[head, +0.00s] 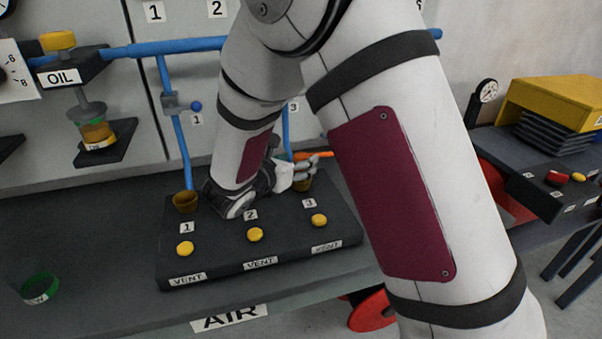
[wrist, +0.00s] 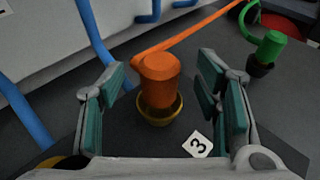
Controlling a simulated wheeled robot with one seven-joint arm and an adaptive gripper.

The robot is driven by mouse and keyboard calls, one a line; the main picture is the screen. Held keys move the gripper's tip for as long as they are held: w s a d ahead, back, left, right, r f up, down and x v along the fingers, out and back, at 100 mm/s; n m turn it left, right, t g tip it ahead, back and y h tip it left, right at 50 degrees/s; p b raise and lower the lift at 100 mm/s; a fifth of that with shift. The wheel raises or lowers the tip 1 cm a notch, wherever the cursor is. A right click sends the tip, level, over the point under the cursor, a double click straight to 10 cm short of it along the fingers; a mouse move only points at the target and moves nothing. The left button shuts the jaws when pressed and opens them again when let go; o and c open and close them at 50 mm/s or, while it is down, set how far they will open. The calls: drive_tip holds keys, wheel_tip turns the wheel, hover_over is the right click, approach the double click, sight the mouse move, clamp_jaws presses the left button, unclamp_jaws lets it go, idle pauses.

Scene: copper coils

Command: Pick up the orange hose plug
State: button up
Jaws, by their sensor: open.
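The orange hose plug (wrist: 158,82) stands upright in a brass-coloured socket (wrist: 172,110) beside the label 3, with its orange hose (wrist: 190,40) running off to the upper right. My gripper (wrist: 160,95) is open, with one finger on each side of the plug and a gap visible on both sides. In the head view my gripper (head: 306,170) is at the socket by label 3 on the dark block. Only a bit of the orange hose (head: 318,155) shows there, and the plug is mostly hidden by my gripper and arm.
A green plug (wrist: 270,46) with a green hose stands to the right in the wrist view. Blue pipes (wrist: 95,35) rise at the left. The dark block (head: 205,265) carries yellow VENT buttons and an empty socket (head: 186,201). A green-rimmed cup (head: 40,287) stands at the left.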

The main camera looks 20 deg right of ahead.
drive_tip(key=shift+x, duration=1.55)
drive_tip(key=shift+c, duration=0.3)
drive_tip(key=c, duration=1.3)
